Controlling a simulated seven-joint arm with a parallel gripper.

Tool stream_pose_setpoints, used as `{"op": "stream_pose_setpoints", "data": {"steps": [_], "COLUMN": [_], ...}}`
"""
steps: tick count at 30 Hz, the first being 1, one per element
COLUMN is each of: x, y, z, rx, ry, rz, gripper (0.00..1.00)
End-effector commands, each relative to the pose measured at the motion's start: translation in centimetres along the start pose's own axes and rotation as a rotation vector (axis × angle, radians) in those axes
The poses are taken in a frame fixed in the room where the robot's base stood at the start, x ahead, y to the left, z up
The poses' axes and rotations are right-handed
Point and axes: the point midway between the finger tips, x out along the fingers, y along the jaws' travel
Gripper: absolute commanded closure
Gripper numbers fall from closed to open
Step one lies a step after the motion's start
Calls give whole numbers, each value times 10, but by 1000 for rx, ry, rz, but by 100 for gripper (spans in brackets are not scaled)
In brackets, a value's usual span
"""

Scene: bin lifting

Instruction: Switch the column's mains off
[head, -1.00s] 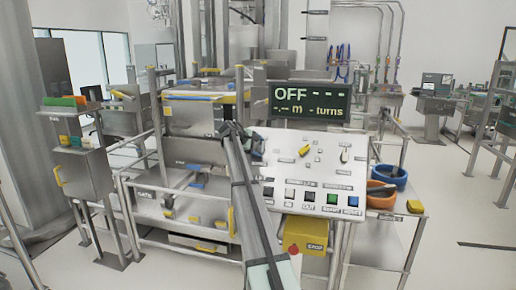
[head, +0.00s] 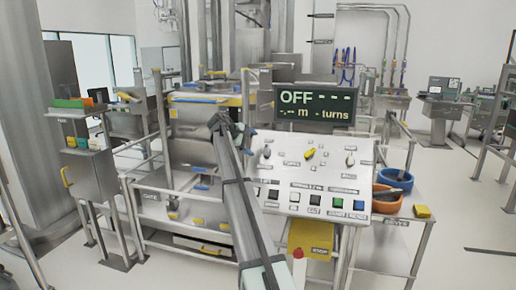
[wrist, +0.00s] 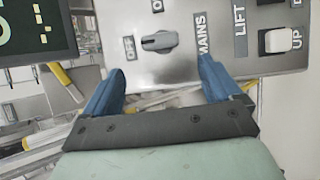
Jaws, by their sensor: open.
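The mains knob (wrist: 160,41) is a grey rotary switch on the control panel (wrist: 190,75). In the wrist view its bar lies across the picture, with one end toward the OFF label (wrist: 130,48); another label above it is partly cut off. The word MAINS (wrist: 202,35) is beside it. My gripper (wrist: 157,82) is open and empty, its blue fingers below the knob and apart from it. In the head view my gripper (head: 230,127) is at the panel's upper left edge. The display (head: 316,106) reads OFF with dashes.
The panel also carries a yellow knob (head: 310,153), another knob (head: 350,160) and a row of push buttons (head: 315,200). A red stop button (head: 298,253) on a yellow box is below. Blue and orange bowls (head: 395,178) stand right of the panel. Rails and a steel bin stand left.

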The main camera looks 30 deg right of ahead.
Motion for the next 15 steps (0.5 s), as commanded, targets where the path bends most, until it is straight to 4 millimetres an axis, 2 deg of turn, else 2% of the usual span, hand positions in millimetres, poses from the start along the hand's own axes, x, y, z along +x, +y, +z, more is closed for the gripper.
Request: {"op": "stream_pose_setpoints", "data": {"steps": [1,6,15], "x": [-10,-32,-46], "y": [0,0,0], "z": [0,0,0], "rx": [0,-1,0], "ry": [0,0,-1], "rz": [1,1,0], "gripper": [8,8,8]}}
